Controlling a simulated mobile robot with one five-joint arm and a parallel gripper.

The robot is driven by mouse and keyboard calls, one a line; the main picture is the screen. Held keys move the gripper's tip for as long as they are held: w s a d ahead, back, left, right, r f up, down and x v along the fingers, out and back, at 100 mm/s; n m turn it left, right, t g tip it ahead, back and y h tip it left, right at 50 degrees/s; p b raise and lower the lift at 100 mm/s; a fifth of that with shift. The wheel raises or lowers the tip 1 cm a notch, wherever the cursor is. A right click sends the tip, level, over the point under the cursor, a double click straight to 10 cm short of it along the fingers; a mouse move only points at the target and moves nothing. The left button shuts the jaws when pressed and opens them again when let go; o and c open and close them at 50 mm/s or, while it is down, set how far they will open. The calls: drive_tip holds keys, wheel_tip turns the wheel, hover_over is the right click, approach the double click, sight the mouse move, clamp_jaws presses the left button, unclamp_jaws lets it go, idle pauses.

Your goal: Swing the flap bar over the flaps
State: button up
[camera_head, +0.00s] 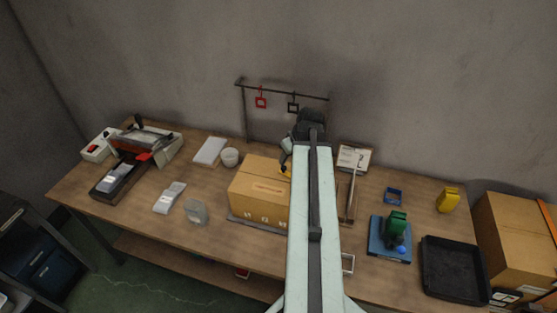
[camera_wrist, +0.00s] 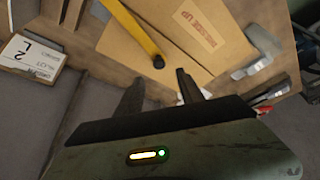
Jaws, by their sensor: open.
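The cardboard carton (camera_head: 259,193) stands on the table, left of my arm in the head view. Its top (camera_wrist: 206,48) fills the upper middle of the wrist view. The yellow flap bar (camera_wrist: 134,30) runs across the carton's top and ends in a dark knob (camera_wrist: 158,62). In the head view only a little yellow of the bar (camera_head: 285,171) shows beside my arm. My gripper (camera_wrist: 158,88) is open, with its two dark fingers apart. In the picture the knob lies just beyond the gap between the fingertips; nothing is held. My arm hides part of the carton.
A rail with red (camera_head: 261,102) and black tags stands behind. A lot card (camera_head: 354,158), a blue fixture (camera_head: 390,240) and a black tray (camera_head: 454,269) lie right. A white stack (camera_head: 210,151), a cup (camera_head: 229,157) and a sealing machine (camera_head: 147,142) stand left.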

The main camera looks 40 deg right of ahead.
sight(284, 167)
drive_tip(key=b+x, duration=0.7)
drive_tip(key=shift+w+d+f, duration=0.1)
drive_tip(key=shift+f, duration=0.3)
drive_tip(key=shift+r, duration=0.15)
clamp_jaws()
idle(0.9)
